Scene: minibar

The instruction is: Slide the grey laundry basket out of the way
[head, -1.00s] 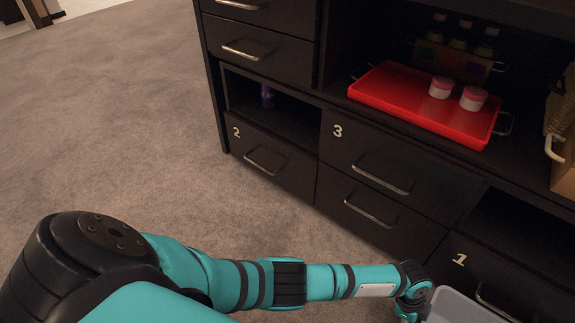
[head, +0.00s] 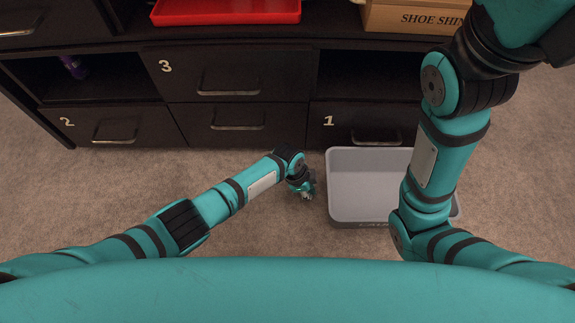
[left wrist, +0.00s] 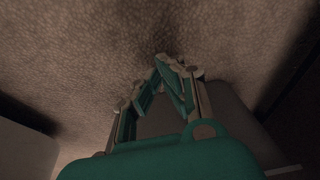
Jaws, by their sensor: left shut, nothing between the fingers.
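The grey laundry basket (head: 366,180) is an open rectangular bin on the carpet, in front of the drawer marked 1. My right arm covers part of its right side in the head view. My left gripper (head: 307,195) is low over the carpet, just left of the basket's left wall, with a small gap or light contact; I cannot tell which. In the left wrist view the left gripper's fingers (left wrist: 165,70) come together at the tips with nothing between them. My right gripper is not visible; only its arm shows.
Black cabinets with drawers marked 1, 2 and 3 (head: 230,100) stand behind the basket. A red tray (head: 226,12) and a shoe shine box (head: 415,17) sit on the shelf above. A purple bottle (head: 73,66) is in the left cubby. Carpet (head: 110,185) is clear to the left.

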